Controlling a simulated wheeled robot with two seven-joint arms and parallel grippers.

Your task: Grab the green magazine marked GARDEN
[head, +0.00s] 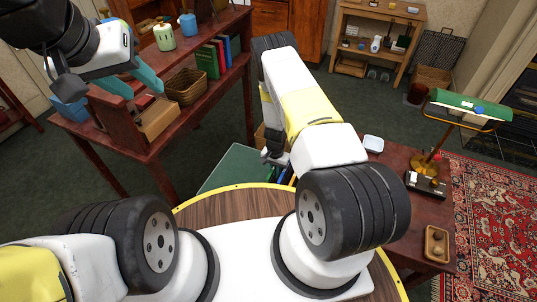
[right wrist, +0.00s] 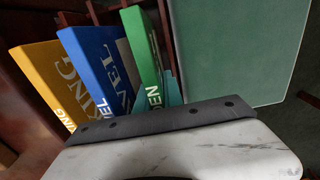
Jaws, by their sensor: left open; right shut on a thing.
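The green magazine (right wrist: 143,45), with the letters DEN showing, stands upright at the right end of a row in the right wrist view. Beside it stand a blue magazine (right wrist: 95,65) marked VEL and a yellow one (right wrist: 52,75) marked KING. My right gripper (head: 275,157) reaches down at the row in the head view. A teal finger (right wrist: 172,90) lies against the green magazine's right side, and the gripper is shut on it. My left gripper (head: 147,95) is open and empty, above the shelf table at left.
A grey-green panel (right wrist: 235,50) stands right of the magazines. A side table (head: 400,210) with a green lamp (head: 470,105) stands right. Open carpet lies behind.

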